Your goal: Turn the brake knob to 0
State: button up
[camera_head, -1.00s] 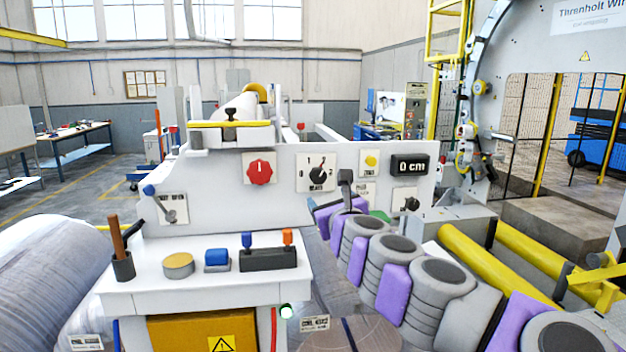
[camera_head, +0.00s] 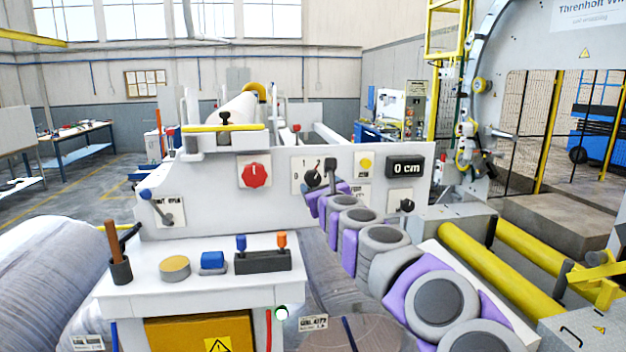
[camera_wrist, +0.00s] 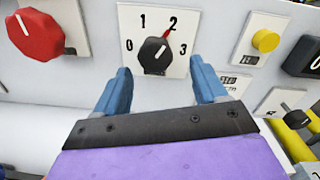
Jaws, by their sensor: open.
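The brake knob (camera_wrist: 153,54) is black with a red pointer, on a white square dial marked 0, 1, 2 and 3. In the wrist view the pointer is at 2, and 0 is at the dial's lower left. In the head view the brake knob (camera_head: 312,179) shows on the grey panel, with my arm covering the dial's lower right. My gripper (camera_wrist: 160,66) is open, its two blue fingers pointing at the dial, one to each side below the knob. The knob shows clear in the gap, and I see no contact. The fingers are hard to make out in the head view.
A red knob (camera_head: 254,172) is left of the dial. A yellow button (camera_head: 366,162), a "0 cm" display (camera_head: 405,167) and a small black knob (camera_head: 406,206) are to its right. A white bench (camera_head: 200,287) with several small items stands in front.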

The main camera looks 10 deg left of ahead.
aim_at(313, 181)
jog(key=shift+w+d+r, duration=0.1)
jog(key=shift+w+d, duration=0.1)
jog(key=shift+w, duration=0.25)
jog(key=shift+w+a, duration=0.15)
jog(key=shift+w, duration=0.15)
jog(key=w+a+p, duration=0.1)
jog(key=w+a, duration=0.1)
jog(key=a, duration=0.1)
jog(key=shift+w+p, duration=0.3)
jog(key=shift+w, duration=0.05)
jog(key=shift+w+d, duration=0.2)
jog(key=shift+d, duration=0.55)
jog(key=shift+a, duration=0.6)
jog(key=c, duration=0.5)
jog(key=shift+d, duration=0.2)
jog(key=c, duration=0.6)
jog(key=shift+o, duration=0.2)
